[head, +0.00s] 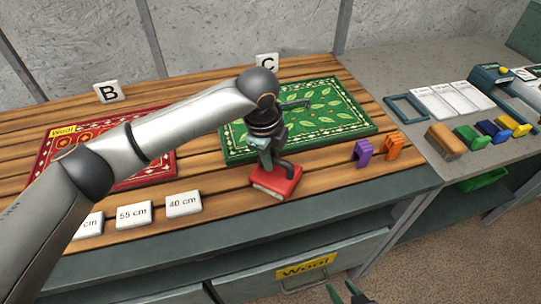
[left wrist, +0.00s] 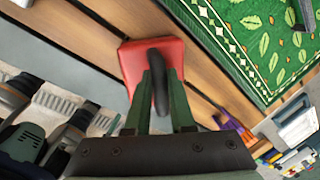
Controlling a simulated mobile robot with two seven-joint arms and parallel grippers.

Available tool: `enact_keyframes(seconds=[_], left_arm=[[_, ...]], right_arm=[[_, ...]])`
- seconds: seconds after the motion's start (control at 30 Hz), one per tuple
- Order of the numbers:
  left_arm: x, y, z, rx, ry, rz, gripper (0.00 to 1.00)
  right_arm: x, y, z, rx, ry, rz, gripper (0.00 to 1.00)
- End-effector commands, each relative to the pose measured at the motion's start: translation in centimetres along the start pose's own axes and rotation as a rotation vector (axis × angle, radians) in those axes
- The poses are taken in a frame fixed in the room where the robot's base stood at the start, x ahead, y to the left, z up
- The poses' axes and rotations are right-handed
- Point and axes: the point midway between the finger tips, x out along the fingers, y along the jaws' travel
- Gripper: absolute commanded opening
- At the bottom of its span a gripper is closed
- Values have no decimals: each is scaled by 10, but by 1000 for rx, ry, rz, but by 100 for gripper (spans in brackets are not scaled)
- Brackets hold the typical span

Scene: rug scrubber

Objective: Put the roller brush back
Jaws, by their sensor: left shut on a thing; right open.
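My left gripper (head: 272,160) is shut on the dark curved handle of a red block-like tool (head: 275,184) with a pale lower edge. In the left wrist view, the red tool (left wrist: 136,60) lies beyond my left gripper's fingers (left wrist: 167,105), with the handle between them. It is over the wooden table's front part, and I cannot tell whether it touches the wood. I cannot make out a roller shape on it. My right gripper (head: 346,291) is at the bottom edge of the head view, open, with only its fingertips showing.
A green leaf-patterned rug (head: 335,118) lies behind the tool, with a dark object (head: 295,104) on it. A red rug (head: 60,152) is partly behind my left arm. Purple (head: 363,153) and orange (head: 394,146) clips stand at right. Coloured brushes (head: 470,137) line the grey counter (head: 425,70).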

Motion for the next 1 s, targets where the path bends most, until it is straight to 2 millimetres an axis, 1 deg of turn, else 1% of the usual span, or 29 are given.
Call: enact_keyframes(seconds=[0.43,0.47,0.7,0.73,1.0], left_arm=[[15,5,0,1,0,8,0],[16,6,0,1,0,11,23],[16,6,0,0,-1,12,50],[16,6,0,0,-1,13,52],[15,6,0,-1,-1,12,52]], right_arm=[[-3,0,-3,0,1,0,50],[-2,0,-3,0,1,0,50],[-2,0,-3,0,1,0,50],[-2,0,-3,0,1,0,50],[-2,0,-2,0,1,0,50]])
